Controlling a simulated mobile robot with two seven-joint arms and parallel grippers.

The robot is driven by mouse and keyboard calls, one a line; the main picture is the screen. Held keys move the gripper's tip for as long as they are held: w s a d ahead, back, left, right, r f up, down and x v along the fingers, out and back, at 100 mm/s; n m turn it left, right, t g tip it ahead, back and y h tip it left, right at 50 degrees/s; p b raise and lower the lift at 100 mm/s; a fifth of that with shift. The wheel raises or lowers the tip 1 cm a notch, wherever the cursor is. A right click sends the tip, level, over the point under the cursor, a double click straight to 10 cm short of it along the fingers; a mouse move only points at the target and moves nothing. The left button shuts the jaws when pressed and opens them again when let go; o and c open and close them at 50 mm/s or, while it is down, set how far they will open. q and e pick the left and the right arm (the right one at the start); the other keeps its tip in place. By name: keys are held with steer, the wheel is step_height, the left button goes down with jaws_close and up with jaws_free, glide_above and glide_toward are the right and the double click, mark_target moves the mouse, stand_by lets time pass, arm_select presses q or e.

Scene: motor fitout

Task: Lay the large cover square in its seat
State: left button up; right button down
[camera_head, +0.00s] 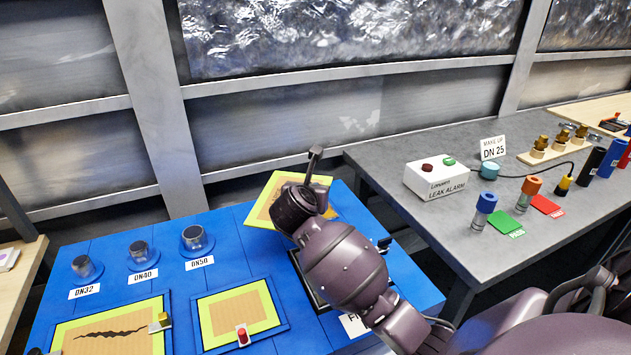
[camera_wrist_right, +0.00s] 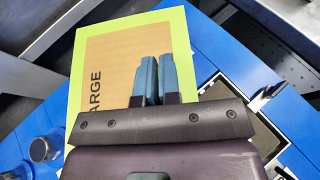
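The large cover (camera_head: 262,210) is a square tan panel with a yellow-green rim. It is near the back edge of the blue table and appears raised over it. In the right wrist view the cover (camera_wrist_right: 107,70) bears the letters "ARGE" and is slightly turned. My right gripper (camera_wrist_right: 160,55) is over its face, fingers close together and apparently shut on it; the point of grip is hidden. My left gripper is not in view.
A blue table (camera_head: 130,270) carries two other yellow-green-rimmed panels, one cracked (camera_head: 90,340) and one plain (camera_head: 240,310), and fittings labelled DN32, DN40 and DN50. A grey bench (camera_head: 400,150) at the right holds a leak alarm box (camera_head: 436,181) and several coloured fittings.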

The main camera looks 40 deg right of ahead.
steer(key=w+d+m+g+h, duration=0.1)
steer(key=d+m+g, duration=0.1)
steer(key=w+d+m+g+h+b, duration=0.1)
steer(key=d+m+g, duration=0.1)
steer(key=w+d+m+g+h+b, duration=0.1)
steer(key=d+m+g, duration=0.1)
steer(key=g, duration=0.1)
steer(key=shift+w+m, duration=0.25)
steer(key=shift+m, duration=0.15)
steer(key=shift+w+d+f+m+g+b, duration=0.15)
steer(key=shift+m+g+b, duration=0.15)
steer(key=shift+m+g, duration=0.45)
steer(key=shift+w+f+m+g, duration=0.15)
steer(key=shift+m+g, duration=0.3)
steer(key=shift+g, duration=0.4)
steer(key=shift+w+a+m+g+b, duration=0.15)
steer(key=shift+a+m+g+b, duration=0.45)
steer(key=shift+m+g, duration=0.4)
steer(key=shift+f+b, duration=0.35)
steer(key=shift+f, duration=2.15)
